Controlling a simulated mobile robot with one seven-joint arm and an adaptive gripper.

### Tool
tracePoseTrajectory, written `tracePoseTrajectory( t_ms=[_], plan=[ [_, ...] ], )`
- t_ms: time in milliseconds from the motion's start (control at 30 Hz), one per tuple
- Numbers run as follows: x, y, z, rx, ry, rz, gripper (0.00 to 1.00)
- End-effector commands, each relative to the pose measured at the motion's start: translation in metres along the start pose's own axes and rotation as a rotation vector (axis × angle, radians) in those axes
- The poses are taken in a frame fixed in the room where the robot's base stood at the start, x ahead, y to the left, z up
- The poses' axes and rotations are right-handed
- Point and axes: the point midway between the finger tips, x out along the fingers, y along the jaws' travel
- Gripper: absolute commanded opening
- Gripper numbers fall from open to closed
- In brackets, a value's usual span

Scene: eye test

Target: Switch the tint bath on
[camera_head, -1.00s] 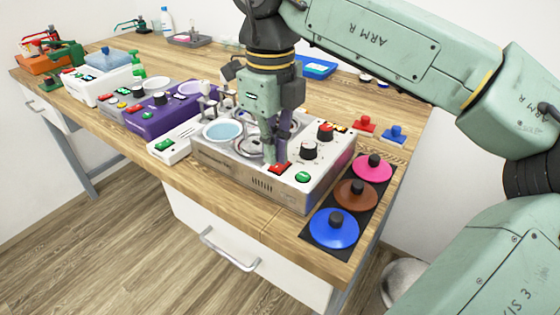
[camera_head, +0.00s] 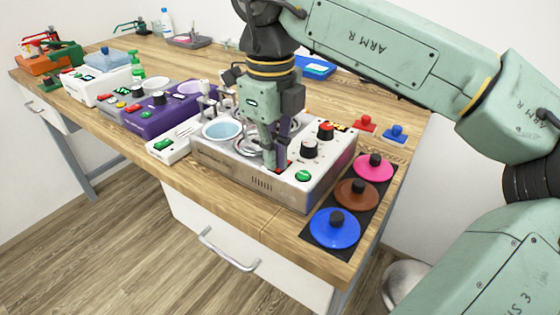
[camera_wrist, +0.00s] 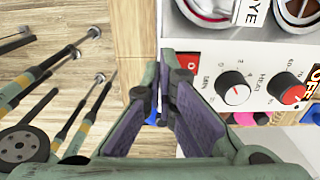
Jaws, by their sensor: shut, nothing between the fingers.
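The tint bath appears to be the white and grey box (camera_head: 250,180) at the table's front, with round wells and a label reading DYE in the wrist view. On its front corner are a green button (camera_head: 303,175) and a red button (camera_head: 288,164), the red one partly hidden by my fingers.
Blue, brown and pink round lids (camera_head: 335,228) lie on a dark mat to the right. A purple device (camera_head: 160,115) and a white strip with a green button (camera_head: 163,145) stand to the left. A red piece (camera_head: 366,123) and a blue piece (camera_head: 396,133) lie behind right.

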Motion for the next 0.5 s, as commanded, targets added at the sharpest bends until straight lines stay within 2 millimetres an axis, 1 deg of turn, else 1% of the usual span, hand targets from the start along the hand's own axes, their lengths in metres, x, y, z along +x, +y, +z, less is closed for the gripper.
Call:
tracePoseTrajectory(
  t_ms=[500],
  plan=[
    [0.0086, 0.0000, 0.0000, 0.000, 0.000, 0.000, 0.00]
  ],
)
